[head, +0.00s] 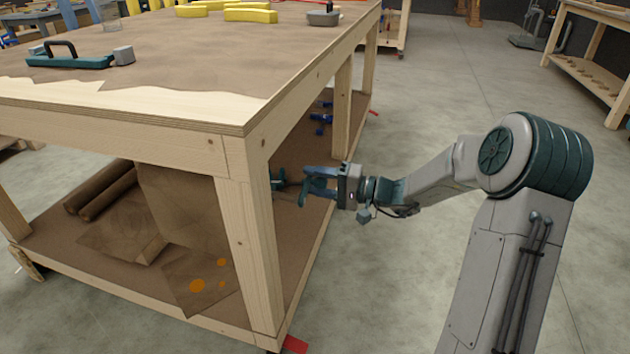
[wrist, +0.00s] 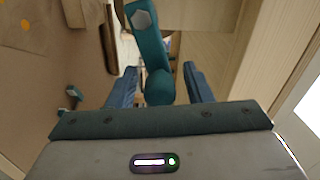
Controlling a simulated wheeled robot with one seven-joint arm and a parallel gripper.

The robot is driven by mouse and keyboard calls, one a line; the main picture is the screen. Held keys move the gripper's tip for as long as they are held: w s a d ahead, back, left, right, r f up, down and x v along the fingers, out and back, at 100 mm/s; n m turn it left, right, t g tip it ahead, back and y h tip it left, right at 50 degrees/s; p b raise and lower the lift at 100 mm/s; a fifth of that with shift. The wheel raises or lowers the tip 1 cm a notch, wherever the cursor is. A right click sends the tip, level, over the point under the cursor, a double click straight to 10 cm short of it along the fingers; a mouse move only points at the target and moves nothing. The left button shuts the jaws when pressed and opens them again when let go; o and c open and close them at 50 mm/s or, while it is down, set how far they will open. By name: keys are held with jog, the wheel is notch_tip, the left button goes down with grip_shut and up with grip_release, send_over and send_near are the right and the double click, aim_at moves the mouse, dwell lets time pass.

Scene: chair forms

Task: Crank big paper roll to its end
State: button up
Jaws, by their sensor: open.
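A teal crank arm (wrist: 148,42) with a grey hex nut at one end shows in the wrist view. Its rounded handle end (wrist: 159,86) lies between my gripper's two blue fingers, with gaps at both sides. In the head view, my gripper (head: 304,186) is open at the bench's right side, with part of the teal crank (head: 278,180) just left of it, beside the front leg. Brown paper (head: 185,205) hangs under the bench top and runs down onto the lower shelf. The big roll itself is mostly hidden by the bench frame.
The wooden bench (head: 235,160) has a front leg (head: 250,250) close to my gripper. Two brown rolls (head: 100,190) lie on its lower shelf. A teal tool with a black handle (head: 70,60) and yellow blocks (head: 250,15) lie on top. The floor (head: 460,100) to the right is clear.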

jog(key=p+v, duration=0.3)
jog(key=v, duration=1)
jog(key=shift+d, duration=0.3)
jog(key=s+a+r+n+g+h+p, duration=0.1)
jog(key=s+a+r+g+h+p, duration=0.3)
jog(key=s+r+p, duration=0.35)
jog(key=s+a+r+n+g+h+p, duration=0.1)
jog(key=s+a+r+g+h+p, duration=0.25)
jog(key=s+r+p, duration=0.35)
jog(key=s+d+r+t+h+p, duration=0.2)
jog(key=s+r+h+p, duration=0.2)
jog(key=r+p, duration=0.4)
jog(key=s+d+r+t+h+p, duration=0.2)
jog(key=s+r+h+p, duration=0.3)
jog(key=r+p, duration=0.4)
notch_tip(320, 180, up, 3)
jog(key=shift+s+d, duration=0.6)
jog(key=shift+h, duration=0.25)
